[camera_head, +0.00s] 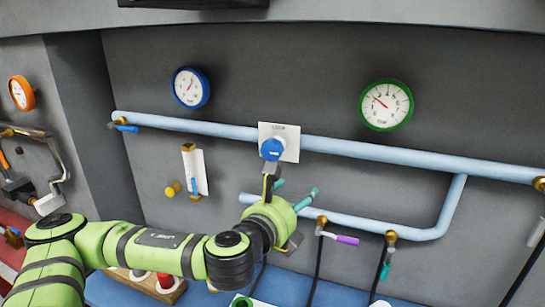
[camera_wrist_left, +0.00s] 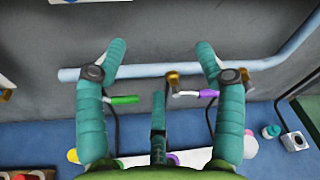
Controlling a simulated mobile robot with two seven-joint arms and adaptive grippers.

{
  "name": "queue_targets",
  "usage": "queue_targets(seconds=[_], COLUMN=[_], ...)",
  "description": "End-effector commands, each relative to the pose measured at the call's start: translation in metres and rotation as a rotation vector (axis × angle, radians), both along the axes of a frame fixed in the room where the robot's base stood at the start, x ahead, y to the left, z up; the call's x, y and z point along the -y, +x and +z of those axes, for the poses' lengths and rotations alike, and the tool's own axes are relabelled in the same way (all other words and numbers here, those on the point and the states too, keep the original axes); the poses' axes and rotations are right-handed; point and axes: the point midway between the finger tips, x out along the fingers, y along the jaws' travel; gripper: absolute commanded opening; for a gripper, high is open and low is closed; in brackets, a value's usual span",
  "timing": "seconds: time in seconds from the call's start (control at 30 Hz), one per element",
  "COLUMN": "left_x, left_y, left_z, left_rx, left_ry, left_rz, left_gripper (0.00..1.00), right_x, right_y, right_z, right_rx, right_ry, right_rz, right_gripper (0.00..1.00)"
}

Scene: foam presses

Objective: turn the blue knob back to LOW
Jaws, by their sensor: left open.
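The blue knob (camera_head: 271,149) sits on a white plate (camera_head: 292,142) on the grey wall, in front of the upper light-blue pipe. The plate's lettering and the knob's setting are too small to read. My left gripper (camera_head: 296,190) is just below the knob and apart from it, with teal fingers. In the left wrist view the gripper (camera_wrist_left: 161,47) is open, its two fingers spread with nothing between the tips. The knob is not clearly visible in that view. My right gripper is not in view.
A blue-rimmed gauge (camera_head: 190,88) and a green-rimmed gauge (camera_head: 386,104) hang above the upper pipe (camera_head: 400,152). A lower pipe (camera_head: 370,226) carries brass valves, including one with a purple lever (camera_head: 341,239). A blue bench (camera_head: 290,288) lies below.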

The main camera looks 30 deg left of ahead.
Motion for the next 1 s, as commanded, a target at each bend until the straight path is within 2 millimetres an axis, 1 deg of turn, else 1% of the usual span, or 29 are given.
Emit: queue_targets(seconds=[0.03,0.1,0.2,0.3,0.37,0.43,0.7,0.8,1.0], left_x=[-0.019,-0.038,-0.057,-0.067,-0.071,-0.073,-0.082,-0.085,-0.087], left_y=[-0.002,-0.005,-0.011,-0.013,-0.011,-0.005,0.034,0.045,0.054], left_z=[0.022,0.039,0.057,0.065,0.068,0.07,0.071,0.07,0.068], left_rx=[0.035,0.056,0.074,0.081,0.082,0.082,0.081,0.082,0.083], left_ry=[0.095,0.197,0.296,0.345,0.357,0.363,0.361,0.36,0.36], left_rz=[0.024,0.049,0.08,0.099,0.103,0.105,0.105,0.104,0.104], left_gripper=[0.7,0.7,0.7,0.7,0.7,0.7,0.7,0.7,0.7], right_x=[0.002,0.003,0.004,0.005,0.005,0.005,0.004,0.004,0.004], right_y=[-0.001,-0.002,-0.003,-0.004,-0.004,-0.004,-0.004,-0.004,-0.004], right_z=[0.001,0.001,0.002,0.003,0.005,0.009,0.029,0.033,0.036], right_rx=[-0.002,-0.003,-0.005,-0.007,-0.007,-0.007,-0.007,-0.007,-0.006], right_ry=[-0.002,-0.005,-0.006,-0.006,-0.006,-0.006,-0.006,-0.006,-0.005], right_rz=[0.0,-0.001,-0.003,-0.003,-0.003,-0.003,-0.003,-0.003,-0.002], right_gripper=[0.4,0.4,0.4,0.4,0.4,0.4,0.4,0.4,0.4])
